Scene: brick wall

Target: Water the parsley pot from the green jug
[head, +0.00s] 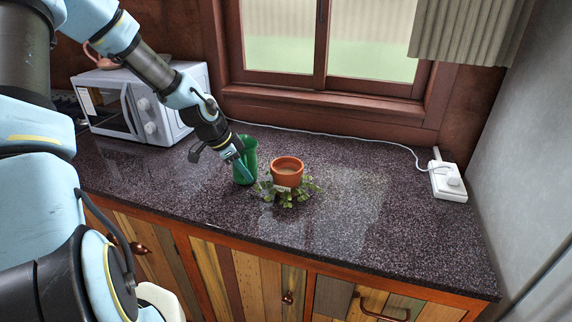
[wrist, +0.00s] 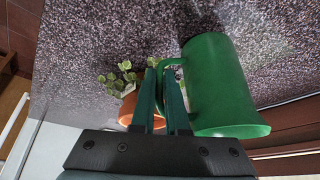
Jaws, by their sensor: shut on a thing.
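The green jug (head: 248,150) stands about upright on the dark speckled counter, left of the parsley pot; I cannot tell whether its base touches the counter. In the wrist view the jug (wrist: 213,85) fills the right side, its handle between my fingers. My gripper (head: 243,170) is shut on that handle; the fingers (wrist: 161,85) also show in the wrist view. The terracotta parsley pot (head: 287,170) is close to the jug's right, with green leaves spread around its lower part. In the wrist view the pot (wrist: 127,108) is partly hidden behind the fingers.
A microwave (head: 150,108) stands at the back left of the counter (head: 370,215), with a brown pot-like object on top. A white socket box (head: 447,182) with a cable lies at the right near the wall. The window is behind. The counter right of the plant is clear.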

